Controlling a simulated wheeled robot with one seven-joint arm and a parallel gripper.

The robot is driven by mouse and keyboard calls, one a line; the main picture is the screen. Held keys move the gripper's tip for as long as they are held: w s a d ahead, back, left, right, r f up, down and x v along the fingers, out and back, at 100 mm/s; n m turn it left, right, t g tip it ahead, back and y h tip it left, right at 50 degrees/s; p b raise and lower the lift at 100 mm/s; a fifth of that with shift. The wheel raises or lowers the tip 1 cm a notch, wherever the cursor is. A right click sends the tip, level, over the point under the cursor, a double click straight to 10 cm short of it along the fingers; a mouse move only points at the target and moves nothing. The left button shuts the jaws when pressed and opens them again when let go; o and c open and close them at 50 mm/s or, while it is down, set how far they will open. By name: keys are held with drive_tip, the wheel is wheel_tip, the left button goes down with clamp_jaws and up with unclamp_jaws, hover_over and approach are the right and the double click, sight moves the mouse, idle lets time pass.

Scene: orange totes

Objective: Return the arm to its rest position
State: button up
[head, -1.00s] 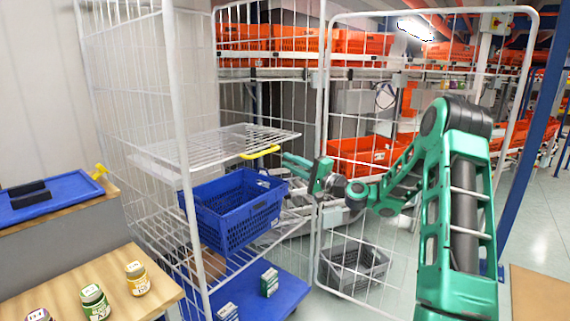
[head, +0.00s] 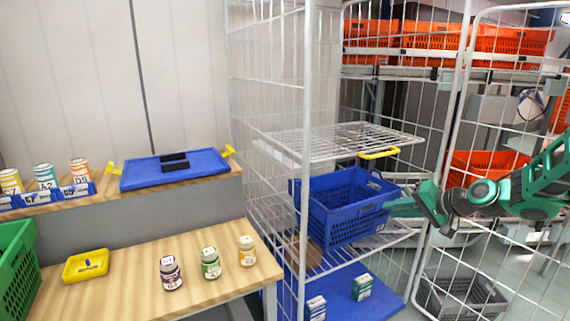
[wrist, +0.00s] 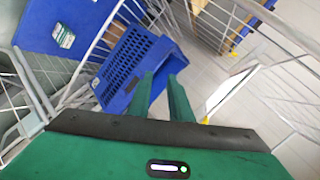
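My gripper (head: 388,206) is at the end of my green arm (head: 535,187), which reaches in from the right of the head view. Its fingers point left, by the right end of a blue basket (head: 345,215) on the middle shelf of a wire roll cage (head: 305,130). In the wrist view, the gripper's two green fingers (wrist: 161,80) are apart with nothing between them. The basket (wrist: 125,68) lies just beyond the fingertips there. I cannot tell whether they touch it.
The cage's right gate (head: 459,120) stands close to my arm. A yellow-handled wire shelf (head: 350,140) is above the basket. A grey crate (head: 460,300) is on the floor. Several jars and a yellow tray (head: 86,266) stand on the wooden table (head: 130,295) at left.

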drive_tip(key=s+d+g+h, duration=0.2)
drive_tip(key=s+g, duration=0.1)
drive_tip(key=s, duration=1.1)
drive_tip(key=s+d+f+g+h, duration=0.1)
drive_tip(key=s+d+g+h, duration=0.1)
drive_tip(key=s, duration=1.3)
drive_tip(key=s+d+g+h, duration=0.2)
drive_tip(key=s+d+g, duration=0.1)
drive_tip(key=s, duration=1.1)
drive_tip(key=shift+s+d+f+m+g+h, duration=0.2)
drive_tip(key=shift+s+d+m+g+h, duration=0.15)
drive_tip(key=shift+g, duration=0.45)
drive_tip(key=shift+w, duration=0.1)
drive_tip(key=shift+w+f, duration=0.25)
drive_tip(key=shift+w, duration=0.35)
